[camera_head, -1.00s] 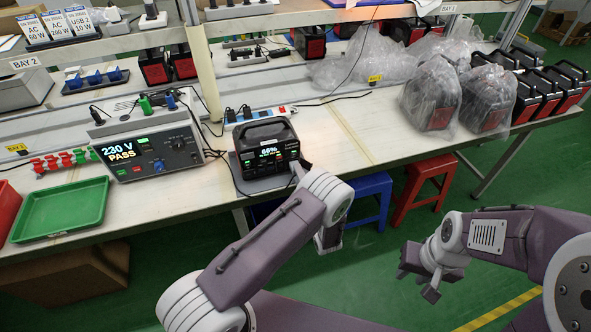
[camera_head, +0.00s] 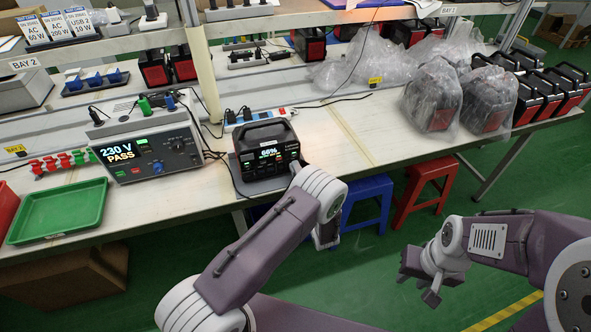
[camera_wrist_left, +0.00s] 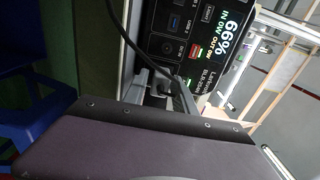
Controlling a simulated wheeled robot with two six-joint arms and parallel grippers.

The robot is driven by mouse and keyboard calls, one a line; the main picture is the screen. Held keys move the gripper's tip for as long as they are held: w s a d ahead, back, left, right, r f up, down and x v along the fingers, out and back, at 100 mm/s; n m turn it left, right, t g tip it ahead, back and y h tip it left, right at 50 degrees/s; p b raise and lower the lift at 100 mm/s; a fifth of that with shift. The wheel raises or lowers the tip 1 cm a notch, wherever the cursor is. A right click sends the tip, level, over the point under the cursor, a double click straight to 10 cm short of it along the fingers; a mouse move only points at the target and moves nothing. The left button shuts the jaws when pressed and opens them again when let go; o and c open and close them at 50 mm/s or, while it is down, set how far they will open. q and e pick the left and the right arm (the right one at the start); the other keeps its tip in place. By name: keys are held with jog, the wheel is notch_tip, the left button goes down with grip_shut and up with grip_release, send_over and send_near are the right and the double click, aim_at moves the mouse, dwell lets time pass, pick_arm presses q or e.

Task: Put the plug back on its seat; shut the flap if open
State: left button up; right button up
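The power station (camera_head: 268,152), a black box with a handle and a lit "66%" display, stands on a grey mat near the bench's front edge. It also fills the upper middle of the left wrist view (camera_wrist_left: 195,40), turned sideways. My left gripper (camera_wrist_left: 163,88) is at its front panel, beside the port area. A black cable (camera_wrist_left: 160,57) curves down to the fingers. Whether the fingers grip a plug is unclear, and my wrist hides them in the head view. I cannot make out the flap. My right gripper (camera_head: 417,287) is open and empty over the floor.
A tester (camera_head: 147,145) reading "230 V PASS" stands to the station's left. A white power strip (camera_head: 262,115) with plugs lies behind. A green tray (camera_head: 60,210) is at far left. Bagged stations (camera_head: 432,95) stand at right. Blue and red stools (camera_head: 425,185) are below the bench.

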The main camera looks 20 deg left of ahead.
pick_arm(q)
grip_shut()
jog(key=shift+s, duration=0.1)
jog(key=shift+p+v, duration=0.3)
jog(key=shift+v, duration=1.65)
